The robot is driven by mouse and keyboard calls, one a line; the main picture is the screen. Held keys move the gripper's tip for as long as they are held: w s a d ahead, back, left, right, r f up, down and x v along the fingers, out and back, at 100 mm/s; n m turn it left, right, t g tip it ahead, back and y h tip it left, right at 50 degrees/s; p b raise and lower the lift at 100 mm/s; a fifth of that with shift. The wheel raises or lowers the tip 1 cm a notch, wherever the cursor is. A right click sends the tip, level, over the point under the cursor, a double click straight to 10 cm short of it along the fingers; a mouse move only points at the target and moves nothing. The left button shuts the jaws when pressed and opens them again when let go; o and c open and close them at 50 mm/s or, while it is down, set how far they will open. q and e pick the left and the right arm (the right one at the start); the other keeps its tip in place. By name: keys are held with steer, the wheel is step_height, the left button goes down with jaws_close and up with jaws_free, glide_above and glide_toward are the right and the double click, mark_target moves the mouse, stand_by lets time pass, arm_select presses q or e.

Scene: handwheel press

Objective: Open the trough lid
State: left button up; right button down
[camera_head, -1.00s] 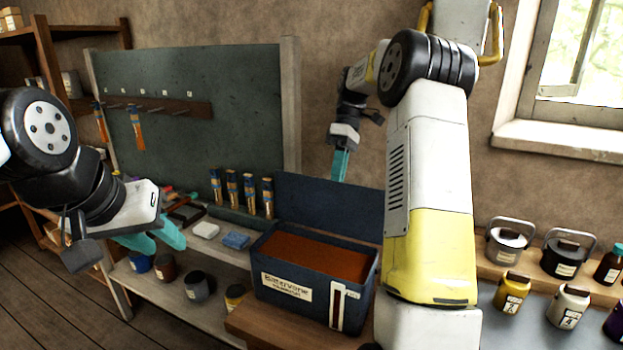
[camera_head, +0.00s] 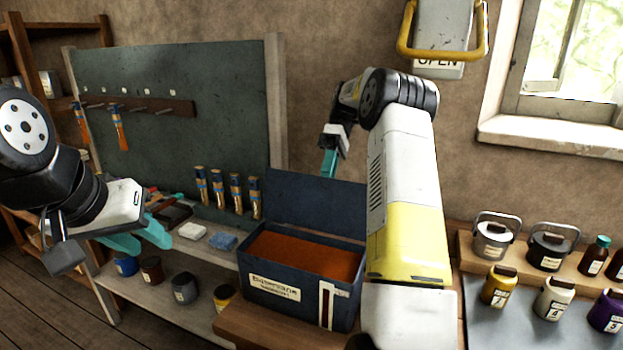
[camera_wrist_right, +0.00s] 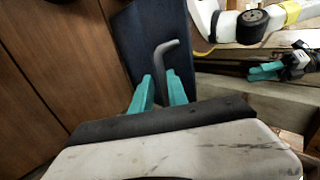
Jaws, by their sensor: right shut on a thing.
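The dark blue trough (camera_head: 345,300) stands on a wooden bench, filled with orange-brown material (camera_head: 305,257). Its blue lid (camera_head: 310,203) stands raised along the back edge; my right arm covers part of its right side. My right gripper (camera_head: 329,162) is just above the lid's top edge in the head view. In the right wrist view its teal fingers (camera_wrist_right: 160,90) are shut on a bent grey handle (camera_wrist_right: 163,58) in front of the blue lid (camera_wrist_right: 150,28). My left gripper (camera_head: 142,236) is open and empty, left of the trough.
A shelf bench with a white block (camera_head: 192,231), a blue block (camera_head: 222,241) and several jars is to the left. A green board (camera_head: 180,100) stands behind it. Jars and tins (camera_head: 497,237) stand at right. A yellow-handled OPEN sign (camera_head: 440,67) hangs above my right arm.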

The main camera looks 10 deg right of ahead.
steer(key=shift+w+d+f, duration=0.25)
steer(key=shift+d, duration=0.2)
steer(key=c, duration=1.7)
jaws_free()
steer(key=shift+o, duration=1.1)
steer(key=shift+w+d+f, duration=0.1)
steer(key=shift+w, duration=0.05)
steer(key=shift+a, duration=0.3)
